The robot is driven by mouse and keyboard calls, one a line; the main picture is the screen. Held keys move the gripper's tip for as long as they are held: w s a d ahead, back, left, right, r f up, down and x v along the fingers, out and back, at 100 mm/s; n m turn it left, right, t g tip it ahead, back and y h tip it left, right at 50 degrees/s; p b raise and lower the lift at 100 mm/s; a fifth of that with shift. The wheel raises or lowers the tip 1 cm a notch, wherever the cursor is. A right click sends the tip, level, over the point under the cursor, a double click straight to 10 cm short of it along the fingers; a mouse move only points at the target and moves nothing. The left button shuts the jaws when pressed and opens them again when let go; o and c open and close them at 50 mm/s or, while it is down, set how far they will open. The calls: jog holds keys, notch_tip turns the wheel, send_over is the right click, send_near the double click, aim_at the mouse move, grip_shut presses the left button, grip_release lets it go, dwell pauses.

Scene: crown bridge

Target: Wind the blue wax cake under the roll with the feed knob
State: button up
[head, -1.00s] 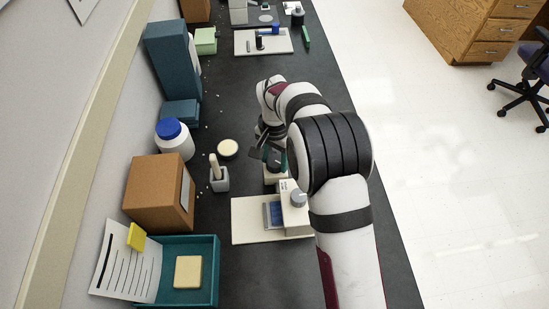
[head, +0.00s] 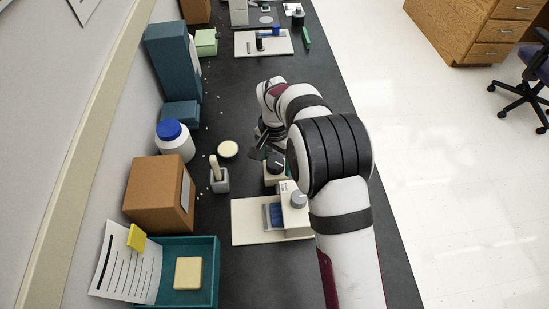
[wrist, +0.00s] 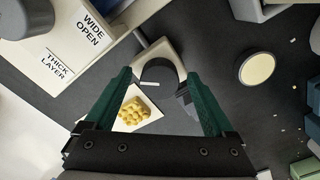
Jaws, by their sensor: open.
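A blue block (head: 276,213), which looks like the wax cake, sits in a grey holder on a pale base plate (head: 245,228) in the head view. Beside it stands a white housing (head: 293,222) with a grey knob (head: 298,199). The knob (wrist: 27,14) also shows in the wrist view beside labels reading WIDE OPEN and THICK LAYER. A separate pale stand with a black round top (wrist: 160,72) lies between my fingertips in the wrist view. No roll shows clearly.
A card with a yellow crown-shaped piece (wrist: 134,110) lies below the fingers in the wrist view. A round cream dish (head: 228,149) and a grey holder with a pale stick (head: 219,180) stand left of my gripper. A teal tray (head: 210,270) is at lower left.

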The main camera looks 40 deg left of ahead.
aim_at(275, 163)
notch_tip(275, 163, up, 16)
jog(key=shift+f, duration=0.1)
jog(key=s+d+r+m, duration=0.1)
jog(key=d+r+m, duration=0.15)
jog(key=d, duration=0.95)
jog(key=s+d+r+m, duration=0.15)
jog(key=d+r, duration=0.25)
jog(key=d, duration=0.7)
jog(key=s+d+f+m+y, duration=0.1)
jog(key=s+d+f, duration=0.1)
jog(key=s+d, duration=0.4)
jog(key=s+d+f+m, duration=0.1)
jog(key=s+d+f, duration=0.2)
jog(key=s+d, duration=0.3)
jog(key=s, duration=0.3)
jog(key=shift+s+f+m+y, duration=0.3)
jog(key=shift+s+f+y, duration=0.05)
jog(key=shift+s+y, duration=0.05)
jog(key=shift+w, duration=0.1)
